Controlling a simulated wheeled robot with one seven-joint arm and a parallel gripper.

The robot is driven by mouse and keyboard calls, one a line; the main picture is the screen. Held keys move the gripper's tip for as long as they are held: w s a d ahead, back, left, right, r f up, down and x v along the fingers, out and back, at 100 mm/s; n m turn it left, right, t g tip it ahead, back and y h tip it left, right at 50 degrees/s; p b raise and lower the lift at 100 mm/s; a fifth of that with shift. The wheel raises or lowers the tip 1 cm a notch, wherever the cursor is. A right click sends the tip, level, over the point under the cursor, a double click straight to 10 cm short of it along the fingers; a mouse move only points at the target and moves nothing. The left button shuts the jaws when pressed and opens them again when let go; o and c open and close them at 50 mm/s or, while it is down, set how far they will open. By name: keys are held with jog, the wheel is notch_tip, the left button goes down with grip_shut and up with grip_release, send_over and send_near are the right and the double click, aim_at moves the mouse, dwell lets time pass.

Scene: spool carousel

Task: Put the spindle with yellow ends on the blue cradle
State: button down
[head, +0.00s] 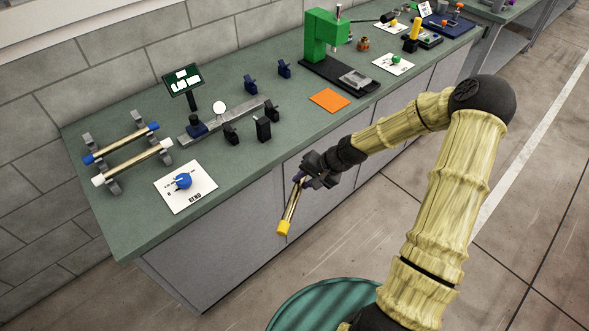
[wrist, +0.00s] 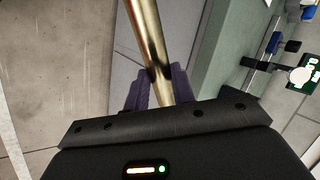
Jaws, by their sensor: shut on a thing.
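The spindle with yellow ends (head: 291,207) hangs tilted in front of the bench, clear of it. One yellow end shows low; the other end is hidden at my gripper. My gripper (head: 301,179) is shut on its brass shaft. In the wrist view the shaft (wrist: 150,40) runs between the purple fingers (wrist: 160,92), and neither yellow end shows. Two separate dark blue supports, which look like the blue cradle, stand empty toward the back of the bench: a left one (head: 250,86) and a right one (head: 284,69).
Grey stands hold a blue-ended spindle (head: 122,143) and a white-ended spindle (head: 132,162) at left. Black supports (head: 263,129) and a grey rail (head: 235,116) stand before the blue supports. A green press (head: 323,43) stands to the right, near an orange mat (head: 330,100).

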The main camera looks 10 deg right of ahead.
jog(key=s+d+f+n+g, duration=0.1)
jog(key=s+d+f+n, duration=0.1)
jog(key=f, duration=0.2)
jog(key=s+d+f+n+g, duration=0.1)
jog(key=d+f+n+g, duration=0.1)
jog(key=f, duration=0.3)
jog(key=shift+s+d+f+n+y, duration=0.3)
jog(key=shift+s+n, duration=0.1)
jog(key=shift+n, duration=0.1)
jog(key=shift+w, duration=0.1)
